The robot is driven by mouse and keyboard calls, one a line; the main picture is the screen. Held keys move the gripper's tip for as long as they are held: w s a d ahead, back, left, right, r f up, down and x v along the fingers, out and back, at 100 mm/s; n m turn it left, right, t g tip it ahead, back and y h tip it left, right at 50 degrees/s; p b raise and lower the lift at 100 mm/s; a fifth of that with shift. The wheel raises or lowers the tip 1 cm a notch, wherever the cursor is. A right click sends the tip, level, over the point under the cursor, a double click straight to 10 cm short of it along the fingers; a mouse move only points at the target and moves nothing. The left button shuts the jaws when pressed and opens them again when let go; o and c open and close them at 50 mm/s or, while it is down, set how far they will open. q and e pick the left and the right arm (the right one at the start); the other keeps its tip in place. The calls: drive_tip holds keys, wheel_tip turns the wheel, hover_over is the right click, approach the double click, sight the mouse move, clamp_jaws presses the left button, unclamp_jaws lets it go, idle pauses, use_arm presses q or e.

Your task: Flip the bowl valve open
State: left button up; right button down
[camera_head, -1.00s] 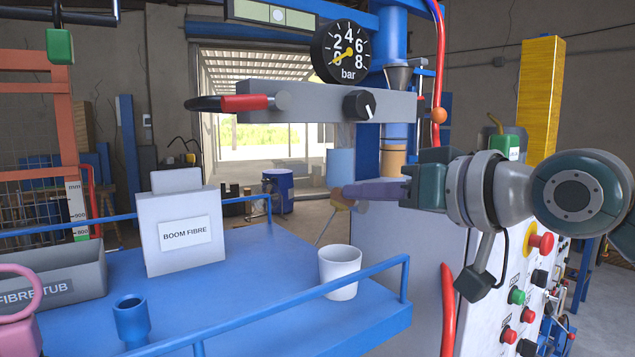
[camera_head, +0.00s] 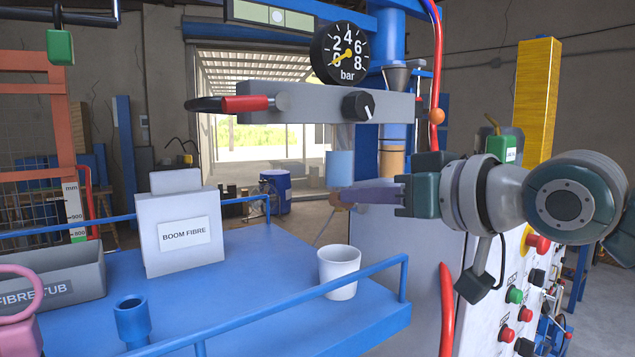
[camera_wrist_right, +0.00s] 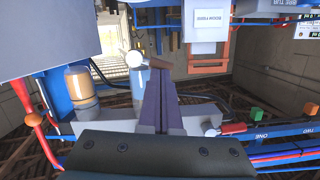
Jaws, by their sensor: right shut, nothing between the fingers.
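My right gripper (camera_head: 338,198) is shut and empty, its purple fingers pointing left below a grey bar (camera_head: 315,103). No readable label marks either piece as the bowl valve. My left gripper is not in view.
A black knob (camera_head: 358,106) and a pressure gauge (camera_head: 340,53) are on and above the bar. A control panel (camera_head: 515,315) stands right, below my arm.

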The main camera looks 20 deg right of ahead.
drive_tip(key=shift+n, duration=0.3)
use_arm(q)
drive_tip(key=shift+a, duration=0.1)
use_arm(e)
drive_tip(key=shift+a+f, duration=0.1)
idle(0.6)
